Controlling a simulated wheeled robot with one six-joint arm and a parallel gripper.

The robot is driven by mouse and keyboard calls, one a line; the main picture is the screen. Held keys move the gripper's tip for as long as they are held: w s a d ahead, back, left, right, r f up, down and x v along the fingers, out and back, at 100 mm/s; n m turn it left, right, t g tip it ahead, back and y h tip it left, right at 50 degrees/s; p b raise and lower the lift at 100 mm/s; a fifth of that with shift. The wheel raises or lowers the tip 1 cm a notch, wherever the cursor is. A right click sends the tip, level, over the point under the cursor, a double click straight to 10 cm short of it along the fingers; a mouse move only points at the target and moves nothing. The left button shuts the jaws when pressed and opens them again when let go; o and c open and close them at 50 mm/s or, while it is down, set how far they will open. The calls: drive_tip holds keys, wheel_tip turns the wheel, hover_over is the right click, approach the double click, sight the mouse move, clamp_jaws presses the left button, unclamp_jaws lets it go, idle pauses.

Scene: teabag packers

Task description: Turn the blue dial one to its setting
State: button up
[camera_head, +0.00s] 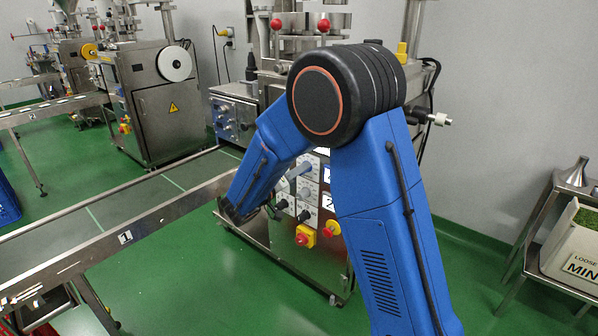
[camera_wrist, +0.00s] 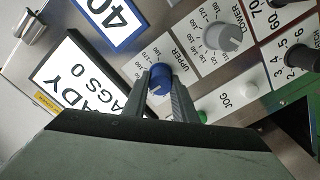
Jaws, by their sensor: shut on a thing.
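The blue dial (camera_wrist: 160,79) sits on a white scale plate marked UPPER (camera_wrist: 178,62) in the wrist view. My gripper (camera_wrist: 161,84) is shut on it, with one finger on each side. A small light mark shows on the dial's near face. The fingers hide part of the scale, so I cannot tell the exact value it points to. In the head view, my arm blocks the dial and my gripper cannot be made out clearly against the control panel (camera_head: 309,205).
A grey dial (camera_wrist: 229,36) marked LOWER is close by at the upper right. A framed label (camera_wrist: 80,75) lies left. A red emergency button (camera_head: 303,236) is lower on the panel.

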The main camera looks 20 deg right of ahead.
drive_tip(key=o, duration=1)
drive_tip(key=shift+o, duration=0.2)
drive_tip(key=v, duration=1.7)
drive_tip(key=shift+s+a, duration=0.15)
drive_tip(key=shift+a, duration=0.05)
drive_tip(key=s+d+r+g+y, duration=0.15)
drive_tip(key=s+d+g, duration=0.25)
drive_tip(key=s+d, duration=0.45)
drive_tip(key=s+d+g+y, duration=0.2)
drive_tip(key=s+d+g, duration=0.3)
drive_tip(key=d, duration=0.7)
drive_tip(key=s+n+t+y, duration=0.1)
drive_tip(key=s+t+y, duration=0.2)
drive_tip(key=s+y, duration=0.8)
drive_tip(key=s, duration=0.8)
drive_tip(key=shift+s+d+n, duration=0.35)
drive_tip(key=shift+n, duration=0.05)
